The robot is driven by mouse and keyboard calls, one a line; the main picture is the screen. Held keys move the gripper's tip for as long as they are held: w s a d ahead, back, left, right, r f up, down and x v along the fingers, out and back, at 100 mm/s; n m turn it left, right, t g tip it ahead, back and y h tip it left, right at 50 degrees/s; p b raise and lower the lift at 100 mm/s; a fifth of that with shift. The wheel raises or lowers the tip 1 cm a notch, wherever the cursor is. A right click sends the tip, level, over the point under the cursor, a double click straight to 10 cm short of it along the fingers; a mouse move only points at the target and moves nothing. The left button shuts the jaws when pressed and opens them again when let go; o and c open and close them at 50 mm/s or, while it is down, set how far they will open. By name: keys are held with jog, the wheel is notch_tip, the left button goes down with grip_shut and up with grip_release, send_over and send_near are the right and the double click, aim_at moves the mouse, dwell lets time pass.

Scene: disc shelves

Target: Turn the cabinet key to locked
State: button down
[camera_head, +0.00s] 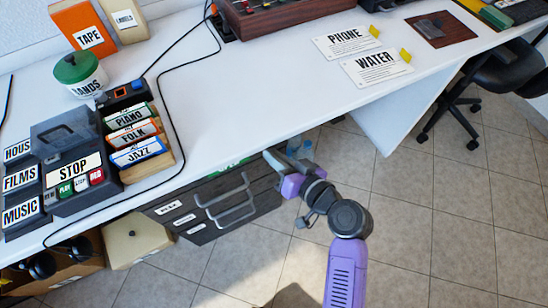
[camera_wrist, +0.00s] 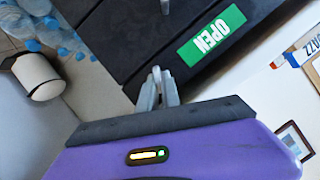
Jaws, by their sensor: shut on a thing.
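The dark grey cabinet (camera_head: 185,212) stands under the white desk, with drawer handles and white labels on its front. My gripper (camera_head: 270,158) is at the cabinet's upper right, just below the desk edge. In the wrist view my gripper (camera_wrist: 157,80) has its grey fingers close together at the cabinet, shut on the small metallic key (camera_wrist: 156,72). The fingers hide most of the key, so its exact angle is unclear.
The white desk (camera_head: 225,110) overhangs the cabinet. Water bottles (camera_wrist: 45,30) and a white and black bin (camera_wrist: 38,77) are beside the cabinet. A beige box (camera_head: 135,240) stands left of it. The tiled floor (camera_head: 420,210) to the right is clear up to a black chair (camera_head: 500,75).

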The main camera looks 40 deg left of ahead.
jog(key=m+b, duration=0.1)
jog(key=m+g+y+b, duration=0.1)
jog(key=m, duration=0.1)
jog(key=m+y+b, duration=0.1)
jog(key=shift+w+d+f+m+g, duration=0.1)
jog(key=shift+w+f+m+g, duration=0.15)
jog(key=shift+f+m+g, duration=0.15)
jog(key=m+y+b, duration=0.2)
jog(key=m, duration=0.3)
jog(key=shift+g, duration=0.4)
jog(key=c, duration=1.6)
grip_release()
jog(key=shift+o, duration=0.2)
jog(key=d, duration=0.7)
jog(key=shift+d+p, duration=0.3)
jog(key=shift+d, duration=0.1)
